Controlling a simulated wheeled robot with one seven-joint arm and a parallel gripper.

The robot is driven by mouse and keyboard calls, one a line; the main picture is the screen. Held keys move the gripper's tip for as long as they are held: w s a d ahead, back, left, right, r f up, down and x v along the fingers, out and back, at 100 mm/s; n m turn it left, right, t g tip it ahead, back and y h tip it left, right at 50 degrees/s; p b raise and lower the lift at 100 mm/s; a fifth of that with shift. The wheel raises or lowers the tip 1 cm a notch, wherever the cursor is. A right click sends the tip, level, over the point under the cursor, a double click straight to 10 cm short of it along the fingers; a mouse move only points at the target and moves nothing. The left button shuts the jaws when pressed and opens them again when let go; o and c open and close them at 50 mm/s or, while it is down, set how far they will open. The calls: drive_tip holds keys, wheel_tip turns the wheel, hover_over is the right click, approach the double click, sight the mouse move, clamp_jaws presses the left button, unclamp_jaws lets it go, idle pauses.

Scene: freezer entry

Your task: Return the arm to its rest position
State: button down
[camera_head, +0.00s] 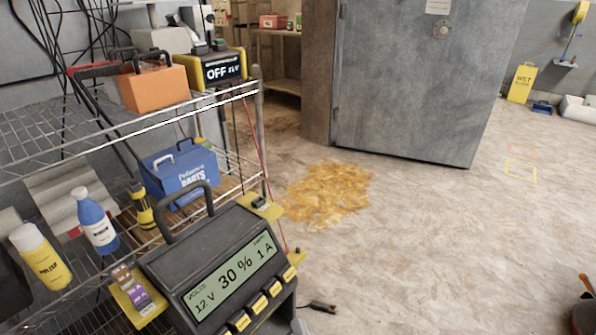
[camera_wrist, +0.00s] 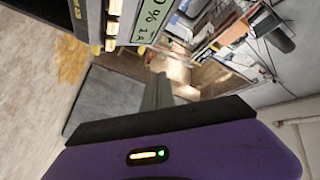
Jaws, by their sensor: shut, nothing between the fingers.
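My gripper (camera_wrist: 158,88) shows in the wrist view, with its purple and black body across the bottom and its narrow grey fingers together at the centre. It is shut and empty. In the wrist view the charger's green display (camera_wrist: 152,20) is at the top, beyond the fingers and apart from them. In the head view no clear part of the gripper shows. The dark battery charger (camera_head: 225,268) there reads 12 V, 30 % and 1 A.
A wire shelf (camera_head: 60,160) on the left holds an orange box (camera_head: 153,88), a blue parts box (camera_head: 180,170) and bottles. A grey freezer door (camera_head: 420,80) stands at the back. A yellow-brown spill (camera_head: 328,195) lies on the floor. The floor at right is mostly clear.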

drive_tip(key=s+d+r+n+g+h, duration=0.1)
drive_tip(key=s+d+r+n+h, duration=0.15)
drive_tip(key=s+d, duration=0.65)
drive_tip(key=s+d+r+n+g+h+p, duration=0.15)
drive_tip(key=s+d+r, duration=0.25)
drive_tip(key=s, duration=0.8)
drive_tip(key=s+d+r+n+g+h+b, duration=0.1)
drive_tip(key=s+d+r+n+h, duration=0.15)
drive_tip(key=s+d, duration=0.65)
wheel_tip(320, 180, up, 20)
drive_tip(key=s+a+p, duration=0.1)
drive_tip(key=a+p, duration=0.1)
drive_tip(key=p, duration=1.7)
drive_tip(key=shift+s+a+f, duration=0.15)
drive_tip(key=shift+a, duration=0.15)
drive_tip(key=shift+y, duration=0.25)
